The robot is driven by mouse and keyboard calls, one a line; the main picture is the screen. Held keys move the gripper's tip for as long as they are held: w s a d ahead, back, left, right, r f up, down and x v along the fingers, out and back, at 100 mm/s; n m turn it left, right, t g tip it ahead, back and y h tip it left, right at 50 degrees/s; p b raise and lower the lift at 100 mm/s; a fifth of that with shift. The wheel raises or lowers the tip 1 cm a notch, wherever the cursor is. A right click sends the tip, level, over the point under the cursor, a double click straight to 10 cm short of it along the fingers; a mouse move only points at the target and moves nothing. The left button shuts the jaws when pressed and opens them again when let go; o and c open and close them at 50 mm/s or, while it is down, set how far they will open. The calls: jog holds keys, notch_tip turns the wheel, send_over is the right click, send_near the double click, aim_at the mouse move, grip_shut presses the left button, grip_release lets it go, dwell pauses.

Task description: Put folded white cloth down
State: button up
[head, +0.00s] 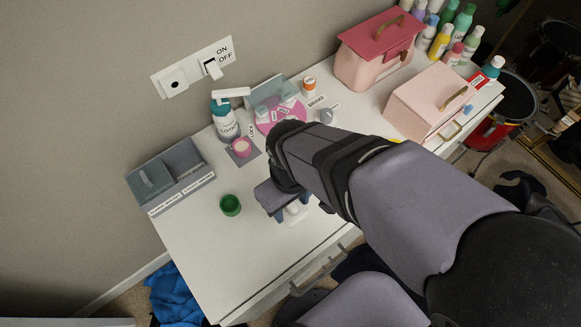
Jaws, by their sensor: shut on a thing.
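My gripper (288,214) points down over the front middle of the white table (200,264), with my arm reaching in from the right. It is shut on a small white thing, which I take to be the folded white cloth (295,210). Only a bit of the cloth shows between and below the fingers; the gripper body hides the rest. I cannot tell whether the cloth touches the table top.
A green cup (230,205) stands left of my gripper. Pink boxes (368,66) stand farther right. The table's front left is clear.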

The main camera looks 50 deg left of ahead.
aim_at(291, 218)
jog(key=shift+f+p, duration=0.85)
jog(key=shift+f, duration=4.15)
jog(key=shift+f, duration=0.1)
jog(key=o, duration=1.1)
notch_tip(291, 218, up, 12)
jog(key=shift+r+b, duration=0.15)
jog(key=shift+b, duration=0.95)
